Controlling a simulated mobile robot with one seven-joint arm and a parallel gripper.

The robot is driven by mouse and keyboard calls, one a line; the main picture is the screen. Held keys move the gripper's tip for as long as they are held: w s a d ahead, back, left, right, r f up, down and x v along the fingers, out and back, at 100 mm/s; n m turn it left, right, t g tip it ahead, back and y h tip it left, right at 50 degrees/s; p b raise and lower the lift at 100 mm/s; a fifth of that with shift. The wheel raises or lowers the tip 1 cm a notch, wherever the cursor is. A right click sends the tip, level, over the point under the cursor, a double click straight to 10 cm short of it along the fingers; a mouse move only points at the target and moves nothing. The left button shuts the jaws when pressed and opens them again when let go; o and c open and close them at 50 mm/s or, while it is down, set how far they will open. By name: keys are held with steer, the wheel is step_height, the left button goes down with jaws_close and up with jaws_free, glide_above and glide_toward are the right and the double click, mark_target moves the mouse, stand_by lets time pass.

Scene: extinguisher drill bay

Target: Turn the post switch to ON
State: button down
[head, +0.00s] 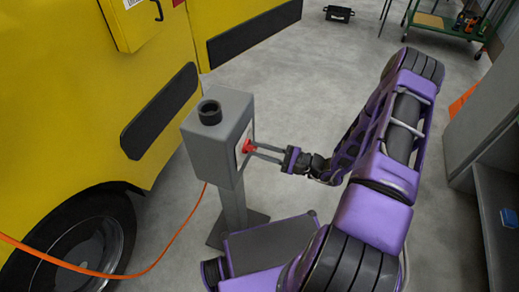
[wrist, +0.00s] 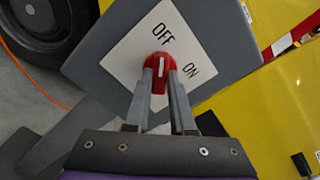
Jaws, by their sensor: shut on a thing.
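The grey post switch (head: 207,150) stands upright on a floor plate beside the yellow vehicle. Its red knob (head: 247,146) is on the box's right face in the head view. In the wrist view the red knob (wrist: 160,60) sits on a white label plate (wrist: 135,65) marked OFF above it and ON to its right. The knob's white line points up, towards OFF. My gripper (wrist: 161,76) is shut on the red knob, one finger on each side. In the head view my gripper (head: 253,148) reaches the knob from the right. The fingers hide part of the knob.
The yellow vehicle (head: 75,110) with a black tyre (head: 85,240) is close on the left. An orange cable (head: 165,245) runs from the post across the floor. A grey cabinet (head: 480,125) stands at right, a green cart (head: 440,22) behind. The floor behind the post is clear.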

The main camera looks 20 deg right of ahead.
stand_by(0.4)
steer(key=m, duration=0.4)
steer(key=shift+m, duration=0.3)
steer(key=m, duration=0.4)
steer(key=m+p, duration=0.1)
steer(key=m, duration=0.4)
steer(key=shift+m, duration=2.2)
steer(key=c, duration=0.8)
jaws_free()
steer(key=shift+o, duration=0.2)
